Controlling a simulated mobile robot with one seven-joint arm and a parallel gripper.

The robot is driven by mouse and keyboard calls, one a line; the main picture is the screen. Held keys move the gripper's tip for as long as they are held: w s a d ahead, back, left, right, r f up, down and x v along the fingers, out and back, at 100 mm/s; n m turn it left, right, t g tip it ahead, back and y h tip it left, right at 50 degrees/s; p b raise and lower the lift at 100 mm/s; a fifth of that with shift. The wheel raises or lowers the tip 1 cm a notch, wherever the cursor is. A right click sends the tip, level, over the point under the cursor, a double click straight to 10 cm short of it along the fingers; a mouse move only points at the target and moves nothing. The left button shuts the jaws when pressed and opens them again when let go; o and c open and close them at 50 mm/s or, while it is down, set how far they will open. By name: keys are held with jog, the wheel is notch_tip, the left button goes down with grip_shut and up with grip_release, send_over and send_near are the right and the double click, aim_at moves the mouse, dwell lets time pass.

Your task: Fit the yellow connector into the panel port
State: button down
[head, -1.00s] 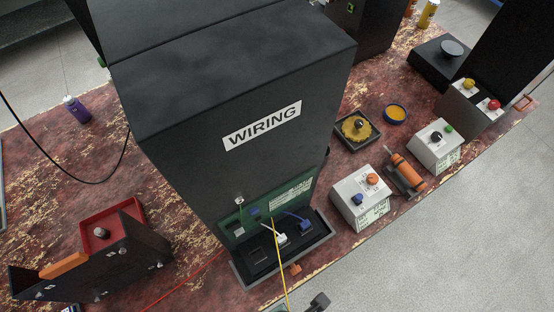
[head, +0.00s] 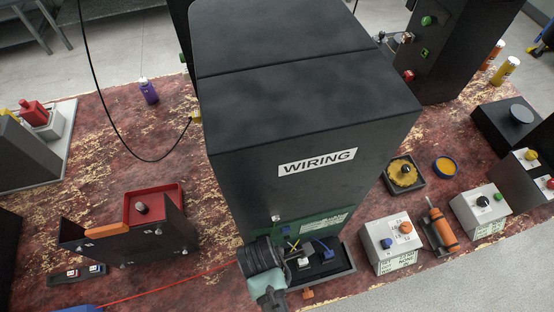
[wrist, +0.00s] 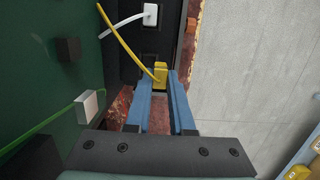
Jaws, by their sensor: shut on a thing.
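In the wrist view my gripper (wrist: 160,80) is shut on the yellow connector (wrist: 160,72), between its two blue fingers. A yellow cable (wrist: 120,38) arcs from the connector to the upper left. The connector is at the black base strip (wrist: 125,70) beside the green panel (wrist: 45,70); I cannot tell whether it touches a port. A white connector (wrist: 150,14) with a white cable sits farther along the strip. In the head view my wrist hides the fingertips and the left part of the base. The white connector (head: 304,262) and a blue connector (head: 322,252) show there.
The tall black WIRING cabinet (head: 310,110) rises behind the green panel (head: 322,225). A white button box (head: 392,243) stands to its right, a red tray (head: 153,200) to its left. A white block (wrist: 91,105) and a dark block (wrist: 68,49) stick out from the panel.

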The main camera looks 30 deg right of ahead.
jog(key=shift+w+d, duration=0.2)
jog(key=shift+w, duration=0.4)
jog(key=shift+w+d+f+p, duration=0.1)
jog(key=shift+w+f+p, duration=0.1)
jog(key=shift+f, duration=0.4)
jog(key=shift+w+f+p, duration=0.1)
jog(key=shift+f+p, duration=0.05)
jog(key=shift+f, duration=1.05)
jog(key=shift+f, duration=0.1)
jog(key=c, duration=0.8)
grip_release()
